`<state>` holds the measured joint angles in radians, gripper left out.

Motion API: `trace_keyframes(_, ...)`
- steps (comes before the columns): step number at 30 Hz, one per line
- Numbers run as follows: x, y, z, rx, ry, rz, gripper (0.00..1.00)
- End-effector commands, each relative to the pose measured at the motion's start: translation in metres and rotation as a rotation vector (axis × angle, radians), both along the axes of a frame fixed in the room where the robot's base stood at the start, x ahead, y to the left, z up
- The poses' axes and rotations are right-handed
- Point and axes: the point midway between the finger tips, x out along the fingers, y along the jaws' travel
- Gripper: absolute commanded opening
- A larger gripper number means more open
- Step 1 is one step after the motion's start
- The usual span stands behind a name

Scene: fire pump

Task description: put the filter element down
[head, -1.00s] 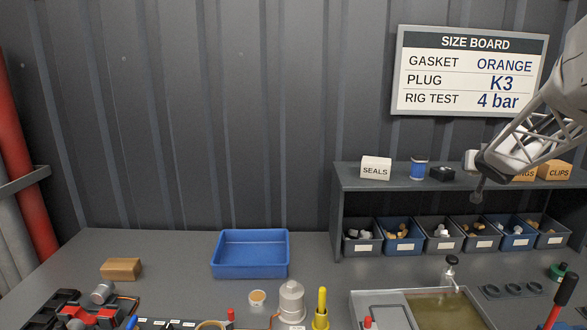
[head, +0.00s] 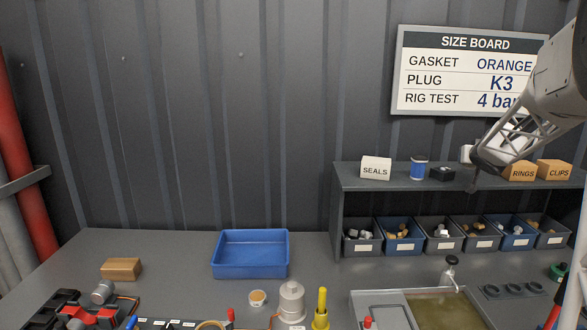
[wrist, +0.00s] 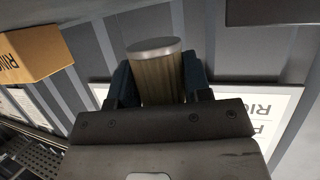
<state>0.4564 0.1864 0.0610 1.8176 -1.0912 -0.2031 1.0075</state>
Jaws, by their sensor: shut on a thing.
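The filter element (wrist: 158,80) is a short cylinder with a tan pleated body and a grey end cap. In the wrist view it sits between the dark blue fingers of my gripper (wrist: 160,72), which is shut on it. In the head view my gripper (head: 474,168) is at the right, level with the top of the shelf unit and below the size board. The filter element cannot be made out clearly there. I cannot tell how far the gripper is from the shelf.
The shelf (head: 400,184) carries a SEALS box (head: 376,168), a blue-and-white can (head: 419,167), a small black box (head: 442,174), RINGS (head: 522,171) and CLIPS (head: 555,170) boxes. Parts bins stand below. A blue tray (head: 250,271) is empty on the bench, beside clear bench space.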

Motion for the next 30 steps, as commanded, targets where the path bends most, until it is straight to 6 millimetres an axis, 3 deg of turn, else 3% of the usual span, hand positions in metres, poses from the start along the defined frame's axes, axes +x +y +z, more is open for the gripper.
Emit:
trace_keyframes(13,0.0,0.0,-0.028,0.0,0.0,0.001,0.13)
trace_keyframes(30,0.0,0.0,-0.034,0.0,0.0,0.0,0.13)
